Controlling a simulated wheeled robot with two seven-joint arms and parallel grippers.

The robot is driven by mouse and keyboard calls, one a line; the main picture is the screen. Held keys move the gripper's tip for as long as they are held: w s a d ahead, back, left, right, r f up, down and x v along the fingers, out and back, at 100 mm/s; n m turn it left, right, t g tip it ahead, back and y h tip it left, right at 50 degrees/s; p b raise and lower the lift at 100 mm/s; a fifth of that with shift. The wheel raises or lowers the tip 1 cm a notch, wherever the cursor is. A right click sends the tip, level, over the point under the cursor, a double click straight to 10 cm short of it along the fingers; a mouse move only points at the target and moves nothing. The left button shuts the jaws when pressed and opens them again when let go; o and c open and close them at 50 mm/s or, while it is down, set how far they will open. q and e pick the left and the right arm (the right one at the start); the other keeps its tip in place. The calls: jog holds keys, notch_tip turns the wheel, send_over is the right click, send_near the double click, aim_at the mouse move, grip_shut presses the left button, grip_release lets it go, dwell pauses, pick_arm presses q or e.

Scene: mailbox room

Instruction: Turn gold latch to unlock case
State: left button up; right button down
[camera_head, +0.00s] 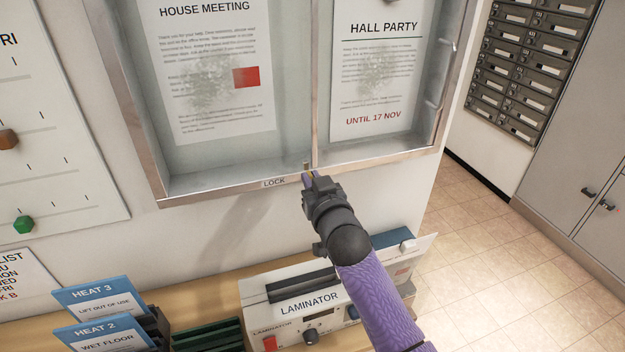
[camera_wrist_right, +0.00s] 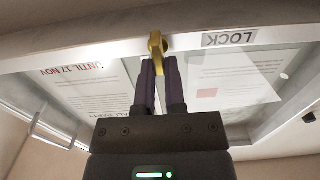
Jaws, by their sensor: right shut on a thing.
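The glass-fronted notice case (camera_head: 222,188) hangs on the wall in the head view, with a LOCK label on its bottom frame. The gold latch (camera_wrist_right: 156,45) sits on that frame beside the label in the right wrist view. In the head view my gripper mostly hides it. My right gripper (camera_head: 309,178) reaches up to the bottom frame, and its purple fingers show in the wrist view (camera_wrist_right: 160,75). They are shut on the latch, one finger on each side of its handle. My left gripper is in neither view.
A laminator (camera_head: 310,305) stands on the wooden counter below the case, under my right arm. Blue signs (camera_head: 100,300) stand at the left. Mailboxes (camera_head: 530,62) and grey cabinets (camera_head: 570,150) are at the right, with open tiled floor before them.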

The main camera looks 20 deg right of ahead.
jog(key=shift+a+f+n+p, duration=0.2)
jog(key=shift+f+n, duration=0.05)
jog(key=shift+n, duration=2.75)
jog(key=shift+a+f+n+p, duration=0.2)
jog(key=shift+a+n+p, duration=0.05)
jog(key=shift+n, duration=2.75)
jog(key=shift+a+f+n+p, duration=0.2)
jog(key=shift+f+n, duration=0.05)
jog(key=shift+n, duration=2.75)
jog(key=c, duration=0.7)
grip_release()
